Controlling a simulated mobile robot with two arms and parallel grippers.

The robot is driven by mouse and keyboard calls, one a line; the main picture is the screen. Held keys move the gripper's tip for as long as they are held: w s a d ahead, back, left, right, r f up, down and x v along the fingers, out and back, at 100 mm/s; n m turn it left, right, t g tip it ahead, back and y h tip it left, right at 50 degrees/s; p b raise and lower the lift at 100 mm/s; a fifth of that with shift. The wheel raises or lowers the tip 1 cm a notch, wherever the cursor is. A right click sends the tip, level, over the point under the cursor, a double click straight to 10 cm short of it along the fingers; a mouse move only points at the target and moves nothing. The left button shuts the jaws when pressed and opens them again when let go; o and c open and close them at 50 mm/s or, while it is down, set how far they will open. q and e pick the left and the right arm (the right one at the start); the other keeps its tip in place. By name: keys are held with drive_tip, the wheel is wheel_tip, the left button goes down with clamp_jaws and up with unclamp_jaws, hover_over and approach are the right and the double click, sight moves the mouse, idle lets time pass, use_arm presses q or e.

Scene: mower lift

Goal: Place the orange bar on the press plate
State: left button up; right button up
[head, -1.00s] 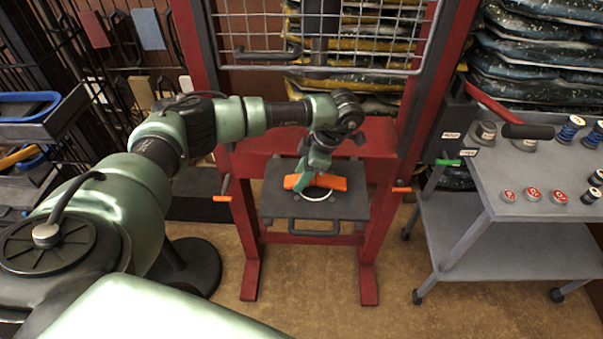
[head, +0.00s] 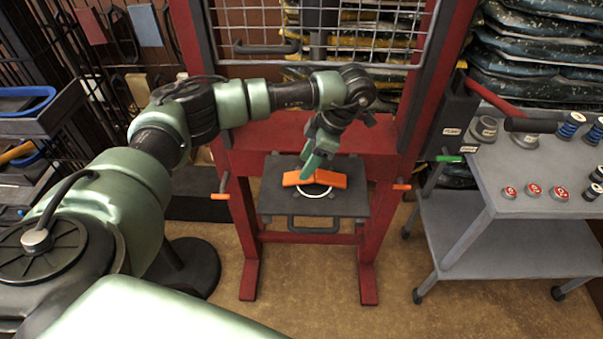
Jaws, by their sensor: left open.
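The orange bar (head: 332,179) lies across the middle of the dark press plate (head: 284,203), over a white ring mark (head: 315,193). The plate sits in the red press frame. My left gripper (head: 312,170) comes down from above, right at the bar, with its green fingers in front of part of it. The gripper is open. The small gap between fingers and bar is too fine to judge from this view. My right gripper is not in view.
A wire mesh guard (head: 320,35) hangs raised above the plate. A grey cart (head: 530,205) with red-topped pieces and springs stands to the right. Orange-tipped pins (head: 221,196) stick out at the frame's sides. Dark trays (head: 35,125) are at the left.

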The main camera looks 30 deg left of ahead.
use_arm(q)
drive_tip(key=b+v, duration=0.1)
drive_tip(key=v, duration=0.6)
drive_tip(key=shift+r, duration=0.2)
drive_tip(key=shift+d, duration=0.1)
